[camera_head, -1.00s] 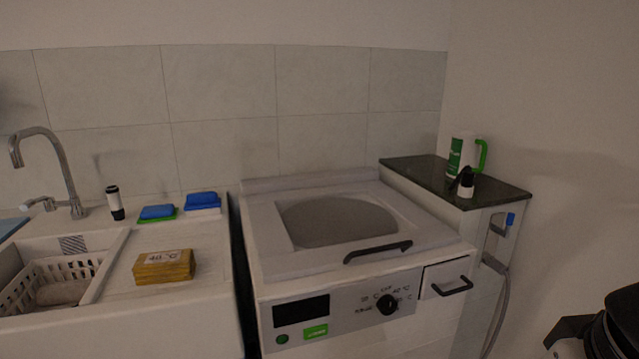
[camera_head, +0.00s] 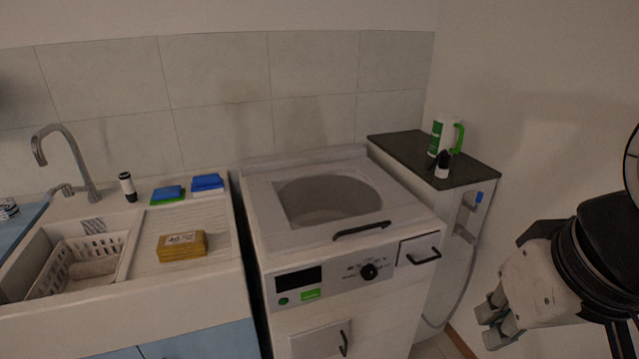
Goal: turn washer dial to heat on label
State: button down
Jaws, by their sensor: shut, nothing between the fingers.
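The top-loading washer (camera_head: 290,242) stands in the middle, with a round opening in its top. Its black dial (camera_head: 370,272) is on the right part of the grey front panel, with small markings around it that are too blurred to read. A yellow block (camera_head: 182,252) with a white label (camera_head: 181,239) lies on the drainboard at left. In the earlier frame this label reads 40 °C; now it is hard to read. My gripper (camera_head: 486,326) is at the lower right, shut and empty, to the right of the dial and apart from the washer.
A black handle (camera_head: 361,230) juts from the washer's top front edge, and a drawer handle (camera_head: 424,256) is right of the dial. A dark-topped side cabinet (camera_head: 440,170) holds a green-handled bottle (camera_head: 438,137). The sink with a white basket (camera_head: 85,262) is at left.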

aim_at(369, 273)
jog(key=i+l+u, duration=0.1)
jog(key=j+z, duration=0.15)
jog(key=j, duration=1.4)
jog(key=k, duration=0.05)
